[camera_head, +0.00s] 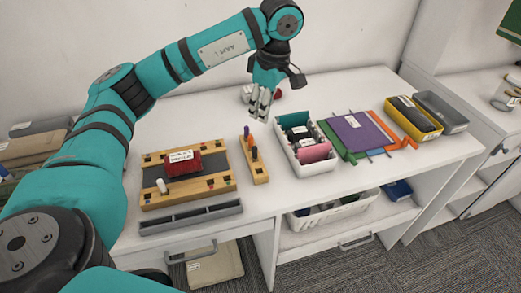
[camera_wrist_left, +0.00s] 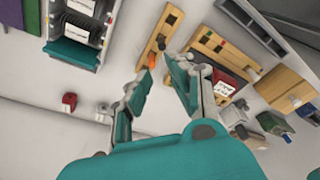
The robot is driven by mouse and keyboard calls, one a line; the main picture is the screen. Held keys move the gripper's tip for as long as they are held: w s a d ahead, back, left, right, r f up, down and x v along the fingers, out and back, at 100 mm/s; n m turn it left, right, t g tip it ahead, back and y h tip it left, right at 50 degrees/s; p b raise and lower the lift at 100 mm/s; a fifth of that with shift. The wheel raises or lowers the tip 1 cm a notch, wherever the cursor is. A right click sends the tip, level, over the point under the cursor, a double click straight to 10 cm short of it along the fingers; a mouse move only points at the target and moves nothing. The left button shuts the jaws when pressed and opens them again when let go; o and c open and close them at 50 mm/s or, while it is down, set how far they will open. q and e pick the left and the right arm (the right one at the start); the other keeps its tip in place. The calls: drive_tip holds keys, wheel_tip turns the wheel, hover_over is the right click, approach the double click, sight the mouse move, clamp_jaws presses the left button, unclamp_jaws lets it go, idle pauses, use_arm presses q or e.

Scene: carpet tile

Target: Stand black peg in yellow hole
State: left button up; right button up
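A narrow wooden rack (camera_head: 260,174) stands on the white counter with a black peg (camera_head: 254,153) and an orange peg (camera_head: 248,139) upright in it. The rack also shows in the left wrist view (camera_wrist_left: 150,48), with the orange peg (camera_wrist_left: 152,60) and the black peg (camera_wrist_left: 161,42). A wooden board (camera_head: 215,185) with dark square spots lies left of the rack. No yellow hole can be made out. My left gripper (camera_head: 262,102) is above the counter behind the rack, pointing down. In the left wrist view its fingers (camera_wrist_left: 158,72) are apart with nothing between them.
A red box (camera_head: 183,166) and a white peg (camera_head: 162,186) are on the board. A grey tray (camera_head: 190,219) lies before it. A white bin (camera_head: 303,165) stands right of the rack, then a purple folder (camera_head: 355,133) and a yellow bin (camera_head: 417,127). A small red object (camera_wrist_left: 69,101) is near the wall.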

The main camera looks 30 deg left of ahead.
use_arm(q)
wheel_tip(320, 180, down, 4)
drive_tip(key=s+r, duration=0.1)
use_arm(e)
drive_tip(key=s+g, duration=0.1)
drive_tip(key=s, duration=0.6)
use_arm(q)
drive_tip(key=p, duration=0.2)
hover_over(256, 147)
drive_tip(key=f, duration=0.5)
drive_tip(key=shift+d+f, duration=0.3)
drive_tip(key=shift+d, duration=0.05)
drive_tip(key=shift+s+a+f, duration=0.1)
drive_tip(key=shift+s+f, duration=0.05)
drive_tip(key=shift+f, duration=0.8)
drive_tip(key=f, duration=0.1)
drive_tip(key=f+p, duration=0.1)
drive_tip(key=f, duration=0.1)
drive_tip(key=f+p, duration=0.1)
drive_tip(key=shift+a+f, duration=0.2)
drive_tip(key=shift+a, duration=0.2)
drive_tip(key=shift+f, duration=0.3)
drive_tip(key=c, duration=0.3)
drive_tip(key=shift+c, duration=0.5)
use_arm(e)
drive_tip(key=w+r, duration=0.3)
drive_tip(key=shift+w+r, duration=0.25)
drive_tip(key=shift+r, duration=0.1)
use_arm(q)
drive_tip(key=shift+r, duration=0.1)
